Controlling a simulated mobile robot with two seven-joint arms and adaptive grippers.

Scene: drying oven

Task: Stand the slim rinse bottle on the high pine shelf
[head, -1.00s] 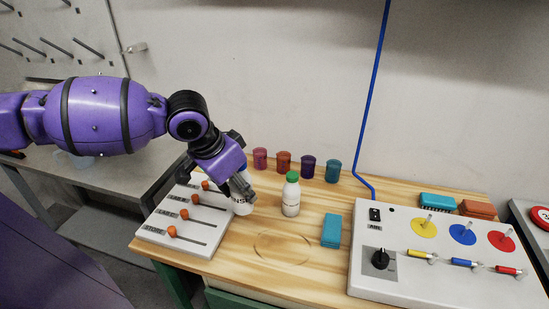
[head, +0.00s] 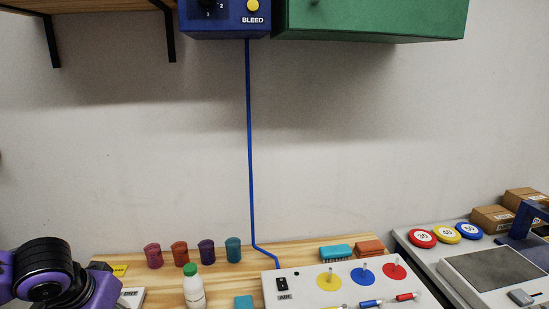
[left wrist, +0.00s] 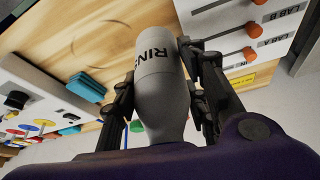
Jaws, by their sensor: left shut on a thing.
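The slim rinse bottle (left wrist: 160,100) is white to grey with dark letters reading "RIN" and shows in the left wrist view. My left gripper (left wrist: 158,75) is shut on it, with a finger on each side. Whether the bottle touches the table cannot be told. In the head view only part of my left arm shows at the lower left; the gripper and held bottle are out of frame. The pine shelf (head: 85,4) is at the top left on black brackets; only its underside and edge show. My right gripper is not in view.
A white bottle with a green cap (head: 194,290) stands on the wooden table (head: 130,283), before several coloured cups (head: 206,250). A blue BLEED box (head: 225,18) and green cabinet (head: 370,18) hang right of the shelf. A white control panel (head: 345,287) fills the table's right.

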